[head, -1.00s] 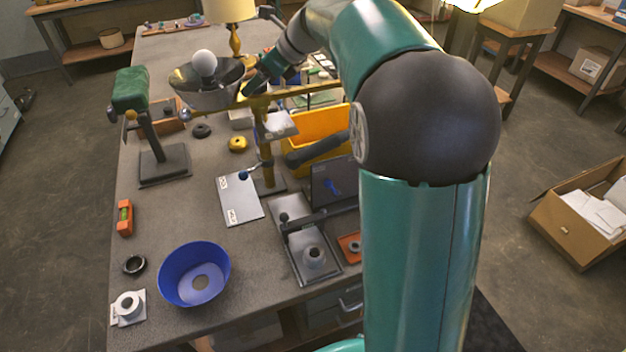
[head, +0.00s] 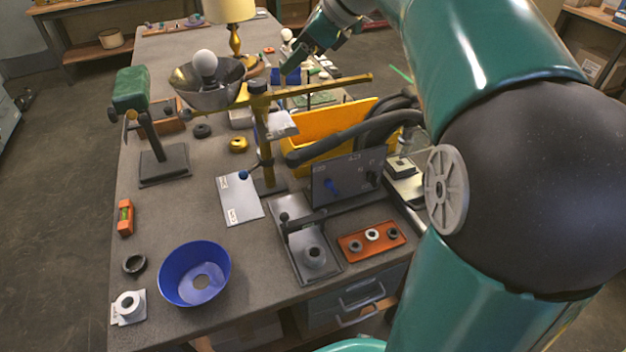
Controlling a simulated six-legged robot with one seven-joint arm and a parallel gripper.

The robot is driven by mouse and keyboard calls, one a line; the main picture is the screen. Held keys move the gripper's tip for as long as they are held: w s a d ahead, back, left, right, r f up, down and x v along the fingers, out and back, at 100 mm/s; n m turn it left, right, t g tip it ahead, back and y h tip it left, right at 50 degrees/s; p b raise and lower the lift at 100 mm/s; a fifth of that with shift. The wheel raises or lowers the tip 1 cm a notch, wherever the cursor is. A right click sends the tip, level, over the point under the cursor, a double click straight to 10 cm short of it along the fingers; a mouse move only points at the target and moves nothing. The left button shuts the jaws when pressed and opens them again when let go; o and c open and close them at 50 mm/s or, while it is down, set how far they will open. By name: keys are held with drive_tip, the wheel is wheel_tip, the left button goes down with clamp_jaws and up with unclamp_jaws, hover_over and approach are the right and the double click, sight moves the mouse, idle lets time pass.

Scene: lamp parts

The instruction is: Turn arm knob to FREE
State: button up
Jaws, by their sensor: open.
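A brass post (head: 264,145) stands on the bench and carries a horizontal brass arm (head: 318,84). A lever with a blue ball (head: 243,174) sticks out low on the post, above a light labelled plate (head: 240,199). I cannot tell which of these is the arm knob, and no FREE mark is readable. A metal bowl (head: 212,94) with a white bulb (head: 204,63) is at the arm's left end. My gripper (head: 300,58) is open and appears empty, up and right of the post top, apart from the knob.
A yellow bin (head: 320,128) with dark hoses stands right of the post. A grey panel (head: 345,178) with a blue handle is in front of it. A green-headed stand (head: 131,90) is at left. A blue bowl (head: 195,274) and an orange tray (head: 370,241) lie near the front.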

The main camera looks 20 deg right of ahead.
drive_tip(key=s+a+f+n+h, duration=0.2)
drive_tip(key=s+f+n, duration=0.4)
drive_tip(key=s+n, duration=0.3)
drive_tip(key=s+a+f+n+h, duration=0.2)
drive_tip(key=s+f+n, duration=0.4)
drive_tip(key=s+n, duration=0.4)
drive_tip(key=shift+s+a+f+g+h, duration=0.2)
drive_tip(key=shift+s+a+g+h, duration=0.3)
drive_tip(key=shift+s, duration=0.55)
drive_tip(key=shift+a, duration=0.1)
